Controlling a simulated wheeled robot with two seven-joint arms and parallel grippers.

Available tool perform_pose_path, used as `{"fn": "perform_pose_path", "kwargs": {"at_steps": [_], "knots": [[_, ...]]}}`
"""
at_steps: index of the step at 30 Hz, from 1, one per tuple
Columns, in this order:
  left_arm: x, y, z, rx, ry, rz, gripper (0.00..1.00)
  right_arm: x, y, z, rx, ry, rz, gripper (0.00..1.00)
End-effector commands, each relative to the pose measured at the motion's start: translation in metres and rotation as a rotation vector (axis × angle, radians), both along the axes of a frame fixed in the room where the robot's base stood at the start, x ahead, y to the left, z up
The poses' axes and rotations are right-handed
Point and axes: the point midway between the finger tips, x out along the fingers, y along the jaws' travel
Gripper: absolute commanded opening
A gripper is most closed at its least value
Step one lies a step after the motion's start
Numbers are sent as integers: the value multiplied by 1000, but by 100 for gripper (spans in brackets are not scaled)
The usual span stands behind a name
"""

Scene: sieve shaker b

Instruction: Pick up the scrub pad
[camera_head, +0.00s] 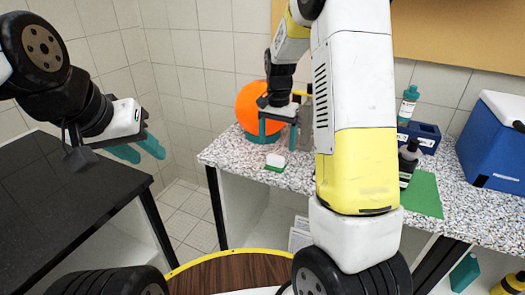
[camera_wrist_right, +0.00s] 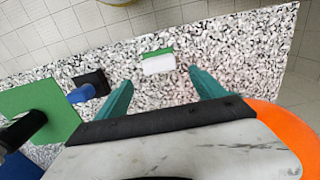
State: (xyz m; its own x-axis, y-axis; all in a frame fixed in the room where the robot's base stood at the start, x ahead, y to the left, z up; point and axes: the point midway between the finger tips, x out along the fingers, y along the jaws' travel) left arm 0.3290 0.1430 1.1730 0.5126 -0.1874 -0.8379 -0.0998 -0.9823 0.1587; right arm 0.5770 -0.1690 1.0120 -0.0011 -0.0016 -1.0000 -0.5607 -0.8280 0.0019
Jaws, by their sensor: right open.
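The scrub pad (camera_head: 275,161) is a small block, white with a green layer, lying on the speckled countertop (camera_head: 235,150) near its front edge. In the right wrist view the pad (camera_wrist_right: 158,64) lies between and beyond the fingertips. My right gripper (camera_head: 278,138) is open and empty, with its teal fingers pointing down above and behind the pad. The wrist view shows the fingers (camera_wrist_right: 160,82) apart and not touching the pad. My left gripper (camera_head: 150,152) is empty beside the black table, its two teal fingers apart.
An orange round object (camera_head: 250,104) stands close behind my right gripper. To the right are a dark bottle (camera_head: 408,160), a green mat (camera_head: 426,195), a blue holder (camera_head: 420,136), a teal bottle (camera_head: 408,103) and a blue cooler (camera_head: 492,150). The black table (camera_head: 70,210) is bare.

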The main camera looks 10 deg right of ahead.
Motion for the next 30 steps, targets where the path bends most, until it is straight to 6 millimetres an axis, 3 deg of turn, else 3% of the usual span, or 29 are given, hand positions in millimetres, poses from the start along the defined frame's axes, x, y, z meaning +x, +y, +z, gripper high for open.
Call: {"fn": "perform_pose_path", "kwargs": {"at_steps": [13,23,30], "knots": [[0,0,0,0,0,0,36,-6,4,-60,1,2,0,80],[0,0,0,0,0,0,36,-5,5,-68,1,-2,1,80],[0,0,0,0,0,0,36,-5,5,-68,1,-2,1,37]]}}
